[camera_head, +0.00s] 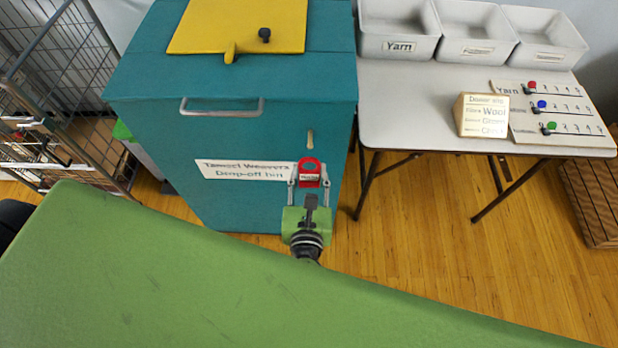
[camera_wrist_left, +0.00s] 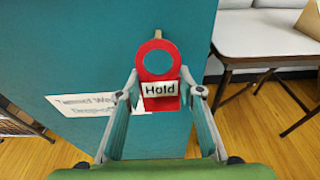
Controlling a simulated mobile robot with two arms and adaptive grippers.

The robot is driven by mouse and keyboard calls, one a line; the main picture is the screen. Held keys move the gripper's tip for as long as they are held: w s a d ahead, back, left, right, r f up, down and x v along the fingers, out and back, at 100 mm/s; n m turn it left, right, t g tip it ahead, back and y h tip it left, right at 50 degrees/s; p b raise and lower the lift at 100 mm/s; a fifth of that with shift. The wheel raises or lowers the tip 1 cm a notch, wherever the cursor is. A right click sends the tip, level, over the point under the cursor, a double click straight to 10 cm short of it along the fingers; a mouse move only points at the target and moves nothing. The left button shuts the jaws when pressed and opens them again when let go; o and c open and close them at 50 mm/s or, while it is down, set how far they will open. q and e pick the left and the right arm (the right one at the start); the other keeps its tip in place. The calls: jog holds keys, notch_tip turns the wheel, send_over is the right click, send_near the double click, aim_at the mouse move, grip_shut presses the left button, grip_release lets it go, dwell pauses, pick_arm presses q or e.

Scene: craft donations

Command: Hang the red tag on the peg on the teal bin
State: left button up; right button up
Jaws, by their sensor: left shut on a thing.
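The red tag (camera_head: 309,166) has a round hole at its top and a white label. In the left wrist view the red tag (camera_wrist_left: 157,61) reads "Hold". My left gripper (camera_head: 309,182) is shut on the tag's lower part; its fingers also show in the left wrist view (camera_wrist_left: 160,100). The teal bin (camera_head: 240,135) stands behind the tag. The wooden peg (camera_head: 310,139) sticks out of the bin's front, just above the tag in the head view. My right gripper is not in view.
A yellow lid (camera_head: 240,25) with a black knob lies on the bin's top, above a metal handle (camera_head: 221,107). A table (camera_head: 400,110) with grey trays, a slip block (camera_head: 482,115) and a counting board stands at right. A wire cage (camera_head: 60,90) stands at left.

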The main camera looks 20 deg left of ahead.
pick_arm(q)
jog(key=x, duration=0.8)
jog(key=shift+w, duration=0.25)
dwell(0.5)
jog(key=shift+a+r, duration=0.1)
jog(key=shift+r, duration=0.05)
dwell(0.5)
jog(key=o, duration=0.9)
jog(key=shift+c, duration=0.2)
jog(key=v, duration=1.2)
